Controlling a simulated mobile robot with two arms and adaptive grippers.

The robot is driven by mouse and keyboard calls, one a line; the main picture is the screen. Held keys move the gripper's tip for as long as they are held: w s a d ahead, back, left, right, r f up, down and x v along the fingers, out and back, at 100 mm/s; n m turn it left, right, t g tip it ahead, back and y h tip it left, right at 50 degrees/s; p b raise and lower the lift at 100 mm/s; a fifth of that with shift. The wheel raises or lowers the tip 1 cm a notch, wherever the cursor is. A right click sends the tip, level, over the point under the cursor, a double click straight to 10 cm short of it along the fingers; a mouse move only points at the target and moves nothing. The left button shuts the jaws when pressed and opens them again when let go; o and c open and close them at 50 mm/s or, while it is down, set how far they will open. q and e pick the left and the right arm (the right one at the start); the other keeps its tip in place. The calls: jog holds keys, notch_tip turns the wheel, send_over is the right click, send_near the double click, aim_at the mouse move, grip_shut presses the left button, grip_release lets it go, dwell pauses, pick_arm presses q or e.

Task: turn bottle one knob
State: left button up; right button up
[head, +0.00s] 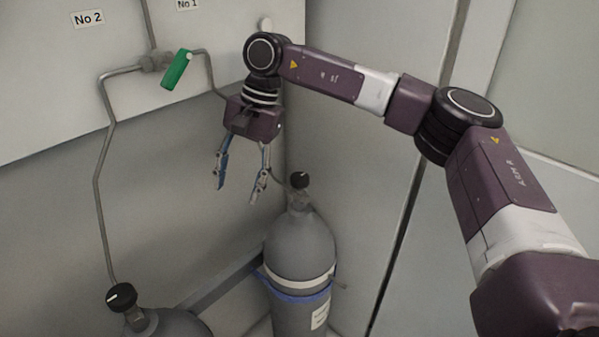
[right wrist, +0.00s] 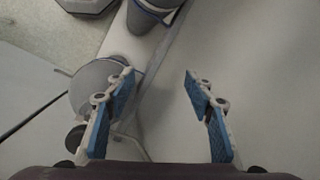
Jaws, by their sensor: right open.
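Bottle one, taken from the No 1 label (head: 187,4) above, is a grey gas bottle (head: 300,245) standing in the corner in the head view. Its black knob (head: 300,180) sits on top of the valve. My right gripper (head: 238,191) hangs fingers down, open and empty, to the left of this knob and apart from it. In the right wrist view the open fingers (right wrist: 159,78) show nothing between their tips. A grey rounded shape and a dark round part show beside the left finger there; I cannot tell surely which bottle they belong to. My left gripper is out of view.
A second grey bottle (head: 168,325) with a black knob (head: 121,296) stands at the lower left. A bent pipe (head: 97,195) runs up from it to a green handle (head: 176,69) on the wall, by the No 2 label (head: 88,18). Walls close in behind and right of bottle one.

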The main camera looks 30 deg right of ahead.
aim_at(300, 176)
jog(key=d+r+h, duration=0.1)
jog(key=d+r, duration=0.1)
jog(key=d, duration=0.2)
jog(key=d+r+h, duration=0.1)
jog(key=d+r, duration=0.1)
jog(key=d, duration=0.3)
jog(key=s+d+r+h, duration=0.1)
jog(key=d+r, duration=0.1)
jog(key=d, duration=0.2)
jog(key=shift+d+r+h, duration=0.1)
jog(key=shift+d+h, duration=0.25)
jog(key=shift+h, duration=0.05)
notch_tip(300, 176, down, 8)
jog(key=shift+a+r+p, duration=0.1)
jog(key=shift+r+p, duration=0.1)
jog(key=shift+p, duration=0.4)
jog(key=shift+c, duration=0.5)
jog(key=c, duration=1.1)
jog(key=shift+o, duration=0.2)
